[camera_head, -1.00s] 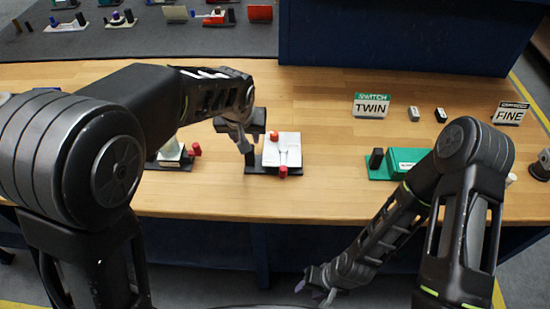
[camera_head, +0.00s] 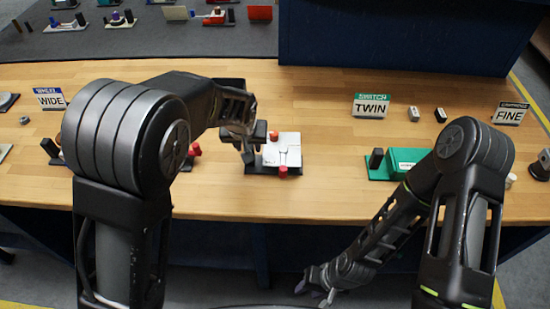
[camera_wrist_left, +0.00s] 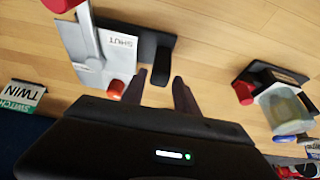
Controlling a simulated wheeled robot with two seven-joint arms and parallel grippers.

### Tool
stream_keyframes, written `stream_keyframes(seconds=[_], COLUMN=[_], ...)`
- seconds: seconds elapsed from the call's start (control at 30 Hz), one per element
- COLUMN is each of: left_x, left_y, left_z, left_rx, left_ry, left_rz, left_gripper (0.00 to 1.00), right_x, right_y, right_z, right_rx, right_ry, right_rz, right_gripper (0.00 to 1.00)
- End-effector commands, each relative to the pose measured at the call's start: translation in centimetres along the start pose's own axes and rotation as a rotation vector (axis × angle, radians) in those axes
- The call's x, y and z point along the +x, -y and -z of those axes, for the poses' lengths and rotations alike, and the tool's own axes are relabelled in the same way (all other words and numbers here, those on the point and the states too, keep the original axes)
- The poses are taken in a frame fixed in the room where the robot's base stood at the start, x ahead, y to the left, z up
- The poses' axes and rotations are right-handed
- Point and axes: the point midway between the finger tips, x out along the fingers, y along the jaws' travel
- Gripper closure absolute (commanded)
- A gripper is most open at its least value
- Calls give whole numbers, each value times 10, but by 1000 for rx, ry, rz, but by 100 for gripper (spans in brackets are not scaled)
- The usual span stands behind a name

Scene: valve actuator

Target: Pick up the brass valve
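No clearly brass-coloured part shows. A white block (camera_head: 290,147) on a black base stands mid-table, with an orange knob (camera_head: 274,135) and a red knob (camera_head: 283,171). In the left wrist view the white block (camera_wrist_left: 80,52) carries a plate reading SHUT and a pale lever, and a black post (camera_wrist_left: 161,67) rises from the base. My left gripper (camera_head: 249,155) is at the left end of this unit. In the wrist view its fingers (camera_wrist_left: 158,85) are apart, with the post in line between them; contact is unclear. My right gripper (camera_head: 314,291) is low in front of the table, apparently open and empty.
Another unit with a pale block (camera_wrist_left: 283,105) and red knob (camera_wrist_left: 243,93) stands beside it, mostly behind my left arm in the head view. A green unit (camera_head: 405,160) and a TWIN sign (camera_head: 371,106) are to the right. Table between is clear.

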Motion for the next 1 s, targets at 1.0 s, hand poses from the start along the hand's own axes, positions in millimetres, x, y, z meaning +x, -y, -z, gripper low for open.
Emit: stream_keyframes(seconds=[1.0], left_x=[52], left_y=[-1], left_z=[-1], left_rx=[1], left_ry=[0], left_rz=[0], left_gripper=[64], right_x=[0], right_y=[0], right_z=[0], right_rx=[0], right_ry=[0], right_rz=[0], right_gripper=[64])
